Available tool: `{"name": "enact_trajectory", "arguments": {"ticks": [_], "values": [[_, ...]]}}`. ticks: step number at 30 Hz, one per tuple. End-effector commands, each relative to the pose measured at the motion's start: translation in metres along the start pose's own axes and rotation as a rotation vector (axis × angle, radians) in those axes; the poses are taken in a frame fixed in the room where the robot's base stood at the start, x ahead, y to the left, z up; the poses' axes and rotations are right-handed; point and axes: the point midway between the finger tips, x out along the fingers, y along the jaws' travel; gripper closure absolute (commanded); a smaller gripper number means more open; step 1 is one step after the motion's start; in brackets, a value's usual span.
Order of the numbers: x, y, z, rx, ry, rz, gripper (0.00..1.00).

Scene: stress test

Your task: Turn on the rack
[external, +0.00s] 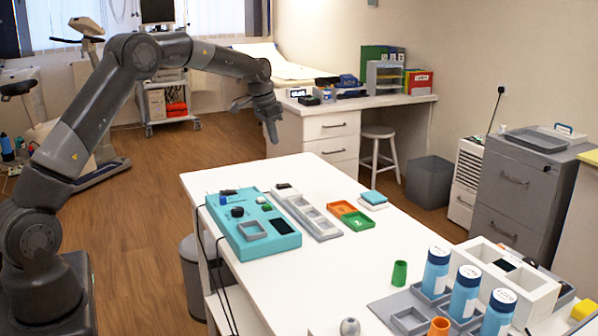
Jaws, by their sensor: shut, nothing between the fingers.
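The task's rack cannot be told for certain. A grey rack-like tray with several square wells (308,213) lies on the white table, right beside a teal device (252,228). The teal device has a black knob, a small blue button, a dark display and a square recess on its top. Another grey rack (408,318) at the table's front right holds several blue bottles with white caps (465,292). My gripper (272,138) is shut and empty, pointing down in the air beyond the table's far left end, apart from everything. No lit indicator can be made out.
Orange and green trays (352,215), a teal-topped block (373,199) and a green cup (399,273) stand on the table (330,277). A white box (506,280) is at the right. Dark cables hang over the left edge. The table's middle is clear.

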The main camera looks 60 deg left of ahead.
Motion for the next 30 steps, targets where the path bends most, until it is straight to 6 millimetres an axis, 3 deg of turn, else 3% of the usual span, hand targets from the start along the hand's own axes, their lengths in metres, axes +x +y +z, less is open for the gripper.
{"name": "enact_trajectory", "arguments": {"ticks": [18,24,30], "values": [[0.114,0.001,0.008,0.0,-0.003,0.002,1.0],[0.129,0.0,0.014,0.0,0.0,0.0,1.0],[0.132,0.0,0.015,0.0,0.0,0.0,1.0]]}}
